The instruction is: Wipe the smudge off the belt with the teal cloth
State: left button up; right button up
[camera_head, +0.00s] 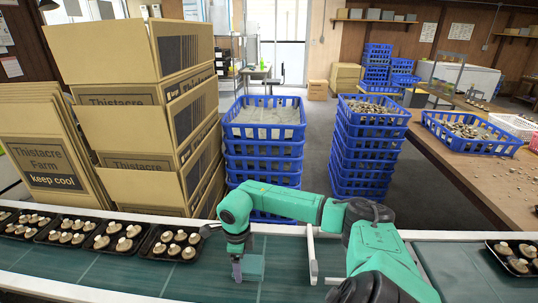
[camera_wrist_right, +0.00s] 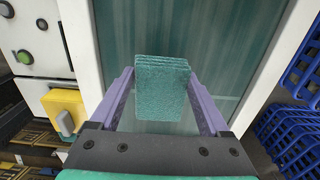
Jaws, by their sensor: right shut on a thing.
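The teal cloth (camera_head: 253,268) is a small folded pad, held at the green conveyor belt (camera_head: 110,277). My right gripper (camera_head: 238,268) points down over the belt and is shut on the cloth. In the right wrist view the cloth (camera_wrist_right: 162,88) sits between the two purple fingers of the gripper (camera_wrist_right: 161,95), with the belt (camera_wrist_right: 222,50) behind it. I cannot tell whether the cloth touches the belt. I cannot make out a clear smudge; the cloth and gripper hide part of the belt. My left gripper is not in view.
Black trays of mushrooms (camera_head: 127,238) line the belt's far left side; another tray (camera_head: 515,257) is at the right. A white bracket (camera_head: 312,256) stands across the belt right of the gripper. Cardboard boxes (camera_head: 135,130) and stacked blue crates (camera_head: 265,150) stand behind the belt.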

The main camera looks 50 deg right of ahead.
jog(key=shift+d+r, duration=0.1)
jog(key=shift+r, duration=0.55)
notch_tip(320, 180, up, 2)
jog(key=shift+w+r+p, duration=0.1)
jog(key=shift+w+p, duration=0.05)
jog(key=shift+p, duration=0.7)
jog(key=shift+r+p, duration=0.3)
jog(key=shift+r, duration=0.3)
jog(key=shift+a+f, duration=0.1)
jog(key=shift+a, duration=0.1)
